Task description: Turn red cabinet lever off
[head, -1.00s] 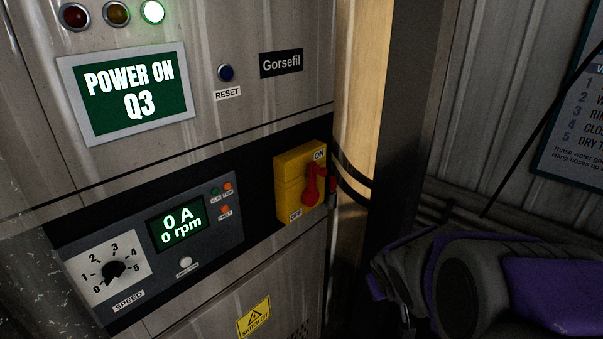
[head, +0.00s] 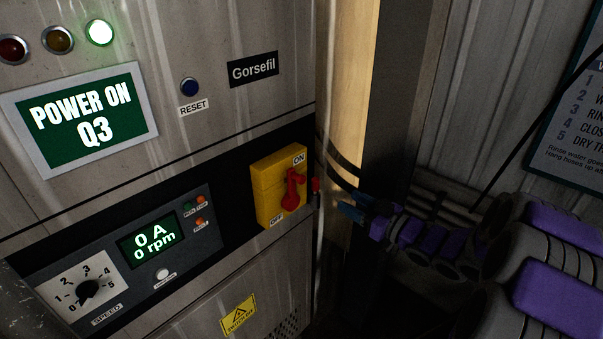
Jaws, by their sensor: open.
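The red lever (head: 293,188) is on a yellow switch box (head: 266,186) on the cabinet front. It stands roughly upright, with its upper end towards the ON label at the top right of the box. The OFF label is at the lower left. My gripper (head: 354,208) is to the right of the box, past the cabinet's right edge, and apart from the lever. Its bluish fingertips point left towards the cabinet. It is open and holds nothing visible. My purple and grey arm reaches in from the right.
The cabinet display (head: 84,118) reads POWER ON Q3, and a green lamp (head: 100,32) is lit. A speed dial (head: 88,289) and a small 0 A, 0 rpm screen (head: 147,245) are left of the box. A dark post (head: 392,110) stands right of the cabinet.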

